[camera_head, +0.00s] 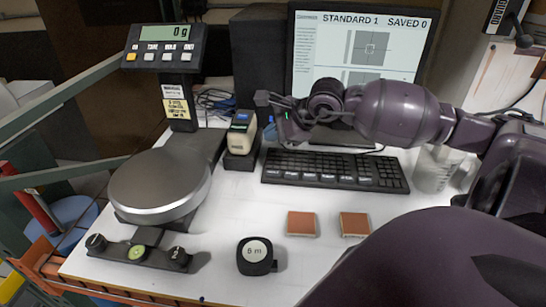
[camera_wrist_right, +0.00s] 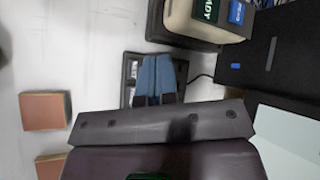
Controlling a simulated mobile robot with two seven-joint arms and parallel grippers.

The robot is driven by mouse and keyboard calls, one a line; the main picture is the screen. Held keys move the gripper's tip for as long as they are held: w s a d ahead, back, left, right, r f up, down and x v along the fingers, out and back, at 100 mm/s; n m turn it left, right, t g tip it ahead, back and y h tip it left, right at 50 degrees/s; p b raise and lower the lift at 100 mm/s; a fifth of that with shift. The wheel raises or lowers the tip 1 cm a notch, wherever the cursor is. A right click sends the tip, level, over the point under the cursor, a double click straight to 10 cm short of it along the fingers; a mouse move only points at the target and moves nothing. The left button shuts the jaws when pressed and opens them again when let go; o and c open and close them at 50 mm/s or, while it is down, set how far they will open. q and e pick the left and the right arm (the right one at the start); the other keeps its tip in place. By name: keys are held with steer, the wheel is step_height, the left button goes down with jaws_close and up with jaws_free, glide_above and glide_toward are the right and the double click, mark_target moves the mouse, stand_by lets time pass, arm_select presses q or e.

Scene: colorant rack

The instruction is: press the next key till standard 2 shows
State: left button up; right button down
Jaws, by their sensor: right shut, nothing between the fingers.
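The monitor (camera_head: 362,50) at the back reads "STANDARD 1 SAVED 0". The dark keyboard (camera_head: 335,170) lies on the white table in front of it, with a front row of labelled keys too small to read. My right gripper (camera_head: 270,132) is shut and empty, above and behind the keyboard's left end. In the right wrist view its blue fingers (camera_wrist_right: 156,62) are together over part of the keyboard (camera_wrist_right: 131,68); whether they touch a key cannot be told. Most of the keyboard is hidden there by the gripper body. My left gripper is not in view.
A handheld device in its dock (camera_head: 240,138) stands close left of my right gripper. A scale (camera_head: 160,185) reading 0 g is at the left. A clear beaker (camera_head: 436,170) stands right of the keyboard.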

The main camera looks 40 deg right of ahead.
steer(key=b, duration=0.3)
glide_above(273, 174)
step_height(273, 174, down, 7)
steer(key=shift+f, duration=0.15)
steer(key=shift+f+b, duration=0.5)
steer(key=shift+f, duration=0.15)
stand_by(1.3)
steer(key=shift+f, duration=0.1)
steer(key=shift+f, duration=0.3)
steer(key=shift+f+b, duration=0.3)
steer(key=shift+f, duration=0.05)
stand_by(0.8)
steer(key=shift+r, duration=0.15)
steer(key=shift+r+p, duration=0.45)
steer(key=shift+r, duration=0.2)
